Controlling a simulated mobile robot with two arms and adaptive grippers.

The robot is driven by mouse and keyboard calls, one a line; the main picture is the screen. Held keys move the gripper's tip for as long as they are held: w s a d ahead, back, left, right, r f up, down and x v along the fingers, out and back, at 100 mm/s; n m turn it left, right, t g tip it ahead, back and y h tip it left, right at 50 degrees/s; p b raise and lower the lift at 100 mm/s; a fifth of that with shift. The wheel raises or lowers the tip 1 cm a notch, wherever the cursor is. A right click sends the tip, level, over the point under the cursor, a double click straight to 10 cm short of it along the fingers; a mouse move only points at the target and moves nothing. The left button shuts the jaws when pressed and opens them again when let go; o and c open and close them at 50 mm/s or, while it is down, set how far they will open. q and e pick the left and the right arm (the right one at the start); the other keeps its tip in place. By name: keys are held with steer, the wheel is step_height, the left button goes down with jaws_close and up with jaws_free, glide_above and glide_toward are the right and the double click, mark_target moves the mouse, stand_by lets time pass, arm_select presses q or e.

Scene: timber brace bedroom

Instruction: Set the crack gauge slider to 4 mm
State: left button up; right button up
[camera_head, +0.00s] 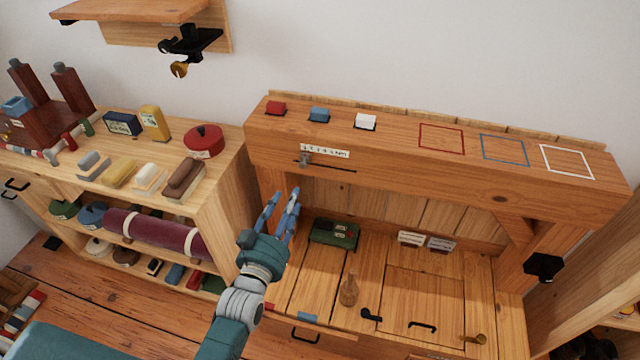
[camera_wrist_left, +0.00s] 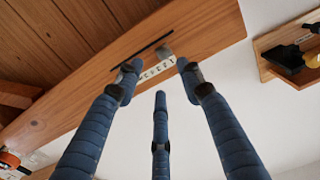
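The crack gauge is on the front face of the timber beam (camera_head: 400,165), with a pale scale label (camera_head: 325,151) above a dark horizontal slot. Its small grey slider (camera_head: 305,158) sits near the left end of the slot. The slider also shows in the left wrist view (camera_wrist_left: 166,52), beside the label (camera_wrist_left: 156,70). The scale digits are too small to read surely. My left gripper (camera_head: 283,196) is below the gauge, with blue fingers pointing up towards it. The fingers are spread and empty, apart from the slider. My right gripper is not in view.
Red, blue and white blocks (camera_head: 366,121) stand on the beam top, left of coloured outlined squares. Below are a green box (camera_head: 334,233) and a brown bottle (camera_head: 348,291). A crowded shelf (camera_head: 228,165) stands left. The space before the gauge looks clear.

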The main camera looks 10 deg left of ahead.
arm_select(q)
glide_toward(303, 167)
steer(key=w, duration=0.2)
steer(key=w+p, duration=0.1)
steer(key=w, duration=0.4)
steer(key=shift+w, duration=0.65)
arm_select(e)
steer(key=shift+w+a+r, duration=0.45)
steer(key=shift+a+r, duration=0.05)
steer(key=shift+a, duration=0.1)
arm_select(q)
jaws_close()
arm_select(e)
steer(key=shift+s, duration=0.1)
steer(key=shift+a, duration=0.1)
